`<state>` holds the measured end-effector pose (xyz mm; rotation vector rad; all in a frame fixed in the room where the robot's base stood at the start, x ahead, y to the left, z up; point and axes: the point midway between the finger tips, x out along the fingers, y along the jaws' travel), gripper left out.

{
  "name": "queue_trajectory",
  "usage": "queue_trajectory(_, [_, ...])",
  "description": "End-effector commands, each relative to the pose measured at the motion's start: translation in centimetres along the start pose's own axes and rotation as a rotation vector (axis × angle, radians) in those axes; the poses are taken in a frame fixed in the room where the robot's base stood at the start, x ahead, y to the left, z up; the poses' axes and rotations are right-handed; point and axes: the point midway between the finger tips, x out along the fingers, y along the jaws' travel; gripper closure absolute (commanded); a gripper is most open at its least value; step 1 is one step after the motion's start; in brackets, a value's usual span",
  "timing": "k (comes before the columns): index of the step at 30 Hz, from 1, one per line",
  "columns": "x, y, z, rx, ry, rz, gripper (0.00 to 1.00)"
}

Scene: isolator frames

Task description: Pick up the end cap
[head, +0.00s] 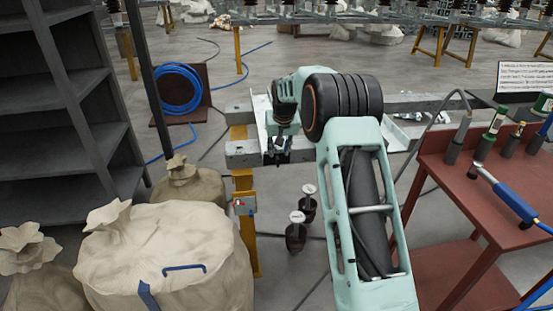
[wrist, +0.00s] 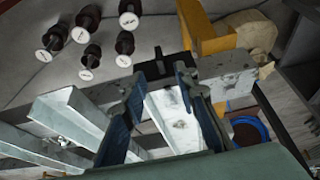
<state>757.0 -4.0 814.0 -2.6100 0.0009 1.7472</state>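My gripper (wrist: 160,74) is open in the wrist view, its two fingers apart over a grey beam (wrist: 226,68). A small black piece (wrist: 158,60) shows between the fingertips at the beam; it may be the end cap, but I cannot tell for sure. No finger clearly touches it. In the head view my gripper (head: 278,150) points down at the end of the grey beam (head: 242,150), beside a yellow post (head: 243,200). My gripper mostly hides the black piece there.
Dark insulators with white discs (wrist: 90,55) stand on the floor below the beam. Pale metal channels (wrist: 70,118) lie close to my gripper. A red table (head: 480,200) with tools is at right; big sacks (head: 165,260) and dark shelves (head: 60,100) are at left.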

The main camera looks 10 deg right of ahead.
Motion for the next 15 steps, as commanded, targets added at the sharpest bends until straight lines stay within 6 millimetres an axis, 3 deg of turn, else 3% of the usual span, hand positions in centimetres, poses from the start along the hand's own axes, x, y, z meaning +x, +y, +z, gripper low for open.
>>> queue_trajectory(8, [2.0,-0.1,0.6,-0.001,-0.001,0.0,0.72])
queue_trajectory(15, [5.4,-0.2,1.3,-0.002,-0.001,0.0,0.72])
